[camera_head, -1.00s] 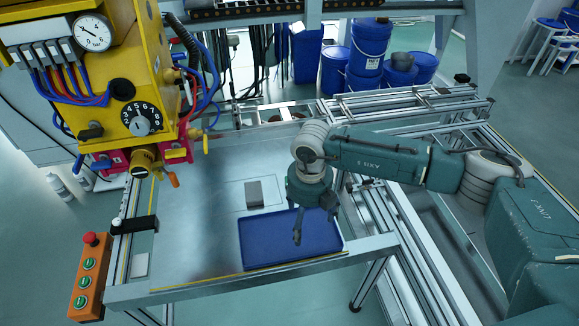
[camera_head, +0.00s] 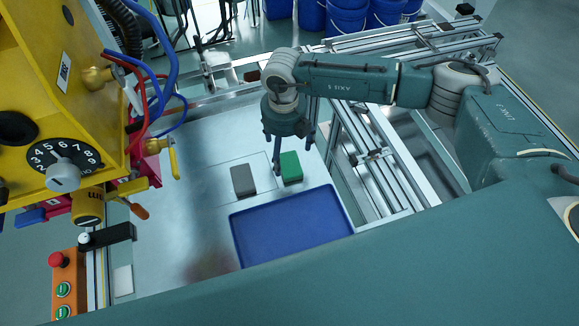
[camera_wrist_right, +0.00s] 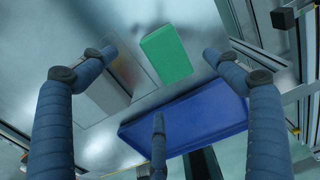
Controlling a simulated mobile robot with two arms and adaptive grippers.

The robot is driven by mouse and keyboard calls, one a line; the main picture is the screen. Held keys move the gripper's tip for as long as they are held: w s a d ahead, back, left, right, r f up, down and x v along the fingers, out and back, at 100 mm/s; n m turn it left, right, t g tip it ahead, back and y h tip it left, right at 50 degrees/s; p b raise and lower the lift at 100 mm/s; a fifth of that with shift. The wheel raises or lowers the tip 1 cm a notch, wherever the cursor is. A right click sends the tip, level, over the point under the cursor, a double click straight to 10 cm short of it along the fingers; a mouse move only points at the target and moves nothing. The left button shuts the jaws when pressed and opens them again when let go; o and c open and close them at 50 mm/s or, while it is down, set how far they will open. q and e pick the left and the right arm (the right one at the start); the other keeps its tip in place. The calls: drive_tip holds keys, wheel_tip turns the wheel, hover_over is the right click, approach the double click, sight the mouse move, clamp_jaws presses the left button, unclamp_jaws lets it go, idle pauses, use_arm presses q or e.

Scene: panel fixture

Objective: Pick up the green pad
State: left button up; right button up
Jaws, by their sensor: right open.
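The green pad (camera_head: 291,167) lies flat on the metal table, just behind the blue tray and right of a grey block (camera_head: 243,181). My right gripper (camera_head: 289,152) is above the table by the green pad, and one dark finger hangs between the pad and the grey block. In the right wrist view the green pad (camera_wrist_right: 166,55) shows between the two upper fingers of the open, empty gripper (camera_wrist_right: 160,76), with no clear contact. A third finger is over the tray. My left gripper is not in view.
The blue tray (camera_head: 290,228) is empty at the table's front. A yellow panel (camera_head: 60,100) with dial, valves and hoses stands at left. Aluminium rails (camera_head: 375,165) run along the right. The table left of the grey block is bare.

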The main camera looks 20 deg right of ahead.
sight(286, 164)
drive_tip(key=shift+w+f, duration=0.1)
drive_tip(key=shift+f, duration=0.8)
drive_tip(key=f+b, duration=0.1)
drive_tip(key=f, duration=0.1)
drive_tip(key=f+b, duration=0.2)
drive_tip(key=shift+s+d+f, duration=0.1)
drive_tip(key=shift+s+f, duration=0.1)
drive_tip(key=shift+f, duration=0.1)
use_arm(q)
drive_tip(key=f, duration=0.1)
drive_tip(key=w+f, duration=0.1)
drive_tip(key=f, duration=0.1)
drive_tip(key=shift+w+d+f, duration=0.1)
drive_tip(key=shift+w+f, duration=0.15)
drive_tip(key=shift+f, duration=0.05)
use_arm(e)
drive_tip(key=c, duration=1.1)
